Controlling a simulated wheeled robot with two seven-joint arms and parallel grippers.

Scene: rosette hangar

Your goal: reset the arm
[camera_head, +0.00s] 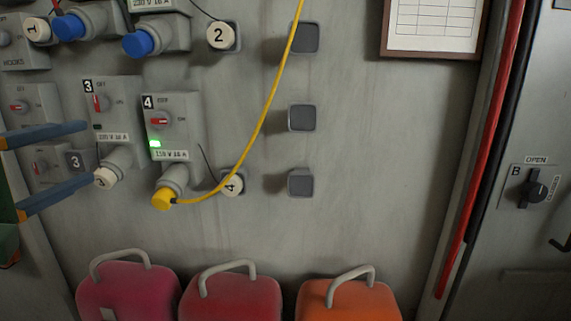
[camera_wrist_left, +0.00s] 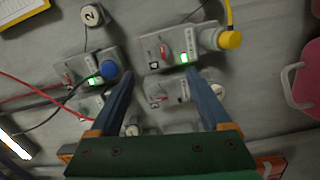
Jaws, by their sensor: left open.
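My left gripper (camera_head: 90,152) comes in from the left edge of the head view, its two blue fingers spread apart and empty. I cannot tell whether a finger touches a box. My right gripper is in neither view.
A yellow plug (camera_head: 163,199) sits in box 4 beside a lit green lamp, its yellow cable (camera_head: 262,112) rising to the right. Blue plugs (camera_head: 138,43) are at upper left.

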